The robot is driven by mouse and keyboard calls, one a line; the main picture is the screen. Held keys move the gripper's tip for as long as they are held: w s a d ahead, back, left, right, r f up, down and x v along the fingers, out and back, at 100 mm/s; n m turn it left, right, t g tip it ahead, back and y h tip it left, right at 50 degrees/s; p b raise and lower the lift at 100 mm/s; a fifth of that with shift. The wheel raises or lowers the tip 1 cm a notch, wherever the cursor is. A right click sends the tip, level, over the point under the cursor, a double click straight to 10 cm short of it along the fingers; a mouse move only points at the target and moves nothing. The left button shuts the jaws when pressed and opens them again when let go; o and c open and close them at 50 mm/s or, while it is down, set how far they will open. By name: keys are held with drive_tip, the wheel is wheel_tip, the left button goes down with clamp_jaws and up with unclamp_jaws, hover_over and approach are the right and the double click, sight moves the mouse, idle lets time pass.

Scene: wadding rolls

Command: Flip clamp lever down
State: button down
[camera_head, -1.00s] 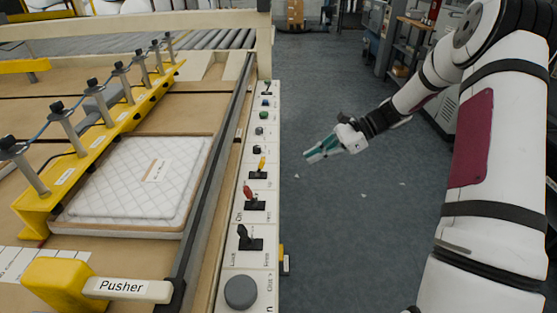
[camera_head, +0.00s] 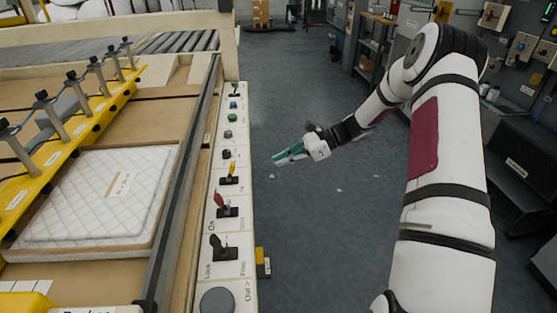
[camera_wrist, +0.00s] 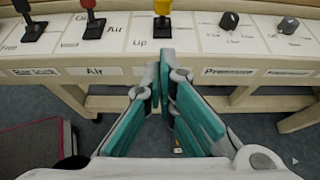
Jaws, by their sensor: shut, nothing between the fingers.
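A yellow-handled lever (camera_head: 233,168) stands up from a black base on the white control panel (camera_head: 245,262). In the wrist view this yellow lever (camera_wrist: 163,18) is straight ahead of my fingertips, with the word "Up" beside it. The label on the panel front below it is hidden by my fingers, so I cannot read its name. My gripper (camera_head: 276,161) is to the right of the panel edge, apart from the lever. In the wrist view my green-padded gripper (camera_wrist: 167,62) has its tips together, with nothing between them.
A red lever (camera_head: 219,200) and a black lever (camera_head: 218,243) stand nearer on the panel. Several knobs and buttons (camera_head: 232,118) lie farther along. A quilted white pad (camera_head: 95,195) lies on the table beside a yellow clamp bar (camera_head: 75,130). The grey floor (camera_head: 320,230) right of the panel is open.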

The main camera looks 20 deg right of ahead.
sight(231, 164)
drive_tip(key=shift+w+a+f+p, duration=0.1)
drive_tip(key=shift+w+a+f, duration=0.35)
drive_tip(key=shift+a, duration=1.2)
drive_tip(key=shift+w+a+f+p, duration=0.2)
drive_tip(key=shift+w+a, duration=0.4)
drive_tip(key=shift+a, duration=1.1)
drive_tip(key=shift+w+a+f+p, duration=0.1)
drive_tip(key=shift+w+a+f, duration=0.35)
drive_tip(key=shift+a, duration=1.2)
drive_tip(key=shift+w+r, duration=0.1)
drive_tip(key=shift+w+a+r+h+p, duration=0.1)
drive_tip(key=shift+a+r+h+p, duration=0.25)
drive_tip(key=shift+h, duration=0.35)
drive_tip(key=shift+w+a+r+g+h+p, duration=0.1)
drive_tip(key=shift+a+r+g+h+p, duration=0.1)
drive_tip(key=shift+a+r+g+h, duration=0.25)
drive_tip(key=shift+w+a+r+g+h+p, duration=0.15)
drive_tip(key=shift+r+h, duration=0.1)
drive_tip(key=shift+h, duration=0.3)
drive_tip(key=h, duration=0.1)
drive_tip(key=a+h, duration=0.1)
drive_tip(key=g+h, duration=0.1)
drive_tip(key=shift+w+a+r, duration=0.25)
drive_tip(key=shift+a+r, duration=0.05)
drive_tip(key=shift+r, duration=0.1)
drive_tip(key=shift+a, duration=0.1)
drive_tip(key=shift+w+a+r, duration=0.1)
drive_tip(key=shift+a, duration=0.1)
